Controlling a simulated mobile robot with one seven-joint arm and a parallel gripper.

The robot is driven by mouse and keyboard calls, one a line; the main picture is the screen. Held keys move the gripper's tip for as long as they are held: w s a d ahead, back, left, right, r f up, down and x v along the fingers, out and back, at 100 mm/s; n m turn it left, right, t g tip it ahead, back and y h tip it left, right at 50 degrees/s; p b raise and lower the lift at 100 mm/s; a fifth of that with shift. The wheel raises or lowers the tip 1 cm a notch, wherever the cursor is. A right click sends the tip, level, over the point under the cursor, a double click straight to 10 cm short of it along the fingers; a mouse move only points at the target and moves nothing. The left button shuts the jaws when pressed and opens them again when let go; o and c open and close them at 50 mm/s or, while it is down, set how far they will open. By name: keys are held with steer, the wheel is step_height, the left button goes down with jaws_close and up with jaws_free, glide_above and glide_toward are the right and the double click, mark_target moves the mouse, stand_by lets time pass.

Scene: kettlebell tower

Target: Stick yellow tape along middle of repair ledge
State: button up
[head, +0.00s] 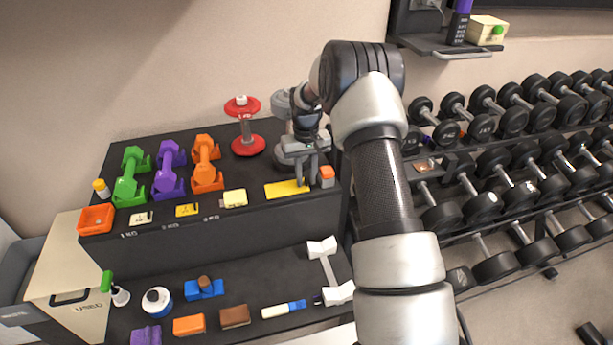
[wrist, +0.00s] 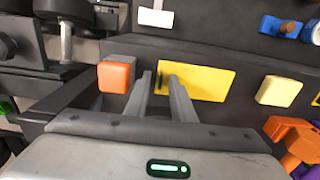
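A flat yellow strip (head: 287,189), which looks like the yellow tape, lies near the front edge of the black stand's top. It also shows in the wrist view (wrist: 208,80), with a small dark mark at its left end. My gripper (head: 306,180) is above the strip's right end in the head view. In the wrist view its two fingertips (wrist: 162,78) are a little apart, one on each side of the dark mark. I see nothing clearly held between them. I cannot tell whether they touch the strip. Which surface is the repair ledge is unclear.
An orange-and-grey block (head: 327,176) stands close beside my gripper. A pale yellow block (head: 234,198) lies left of the strip. Green, purple and orange dumbbells (head: 206,165) and a red one (head: 243,126) stand on the top. A lower step (head: 250,290) holds several small items.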

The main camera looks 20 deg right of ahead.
steer(key=shift+a, duration=0.1)
step_height(320, 180, up, 17)
steer(key=shift+r+p, duration=0.2)
steer(key=shift+p, duration=0.15)
steer(key=s+a+r+t+p, duration=0.2)
steer(key=s+r, duration=0.7)
steer(key=r, duration=0.1)
steer(key=s+a+r+t+p, duration=0.1)
steer(key=s+a+r+p, duration=0.1)
steer(key=s+r, duration=0.65)
steer(key=s+a+t+p, duration=0.1)
steer(key=s+t+p, duration=0.1)
steer(key=s, duration=1.6)
steer(key=shift+s+a+r+t, duration=0.2)
steer(key=shift+a+r+t, duration=0.15)
steer(key=shift+r, duration=0.1)
